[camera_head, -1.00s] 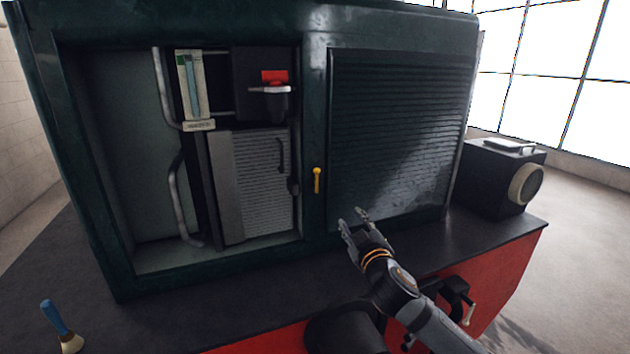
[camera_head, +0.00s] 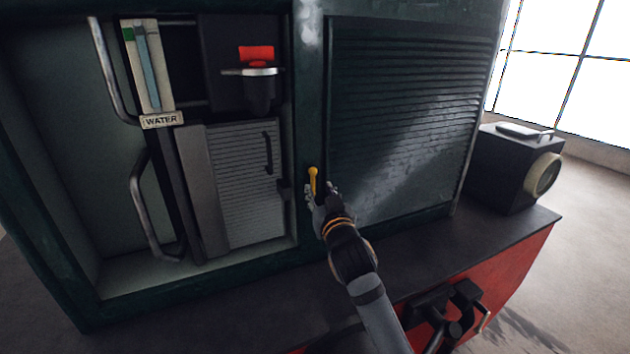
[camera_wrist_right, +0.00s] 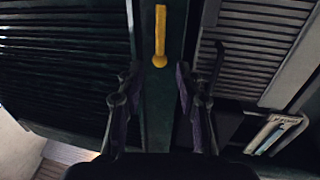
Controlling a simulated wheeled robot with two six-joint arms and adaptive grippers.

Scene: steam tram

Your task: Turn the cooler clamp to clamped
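A small yellow lever (camera_head: 313,180), which I take to be the cooler clamp, sits on the dark green post between the open compartment and the louvred shutter. It stands about upright with its round end up. My right gripper (camera_head: 321,191) is at the lever, its fingers apart. In the right wrist view the yellow lever (camera_wrist_right: 160,38) lies ahead of the open right gripper (camera_wrist_right: 163,85), in line with the gap between the fingers. Nothing is held. I cannot tell whether a finger touches the lever. My left gripper is not in view.
The open compartment holds a grey ribbed panel (camera_head: 245,185) with a dark handle, a WATER gauge (camera_head: 148,70), pipes and a red-topped part (camera_head: 257,55). The louvred shutter (camera_head: 395,120) is right of the post. A black lamp box (camera_head: 505,165) stands on the ledge at far right.

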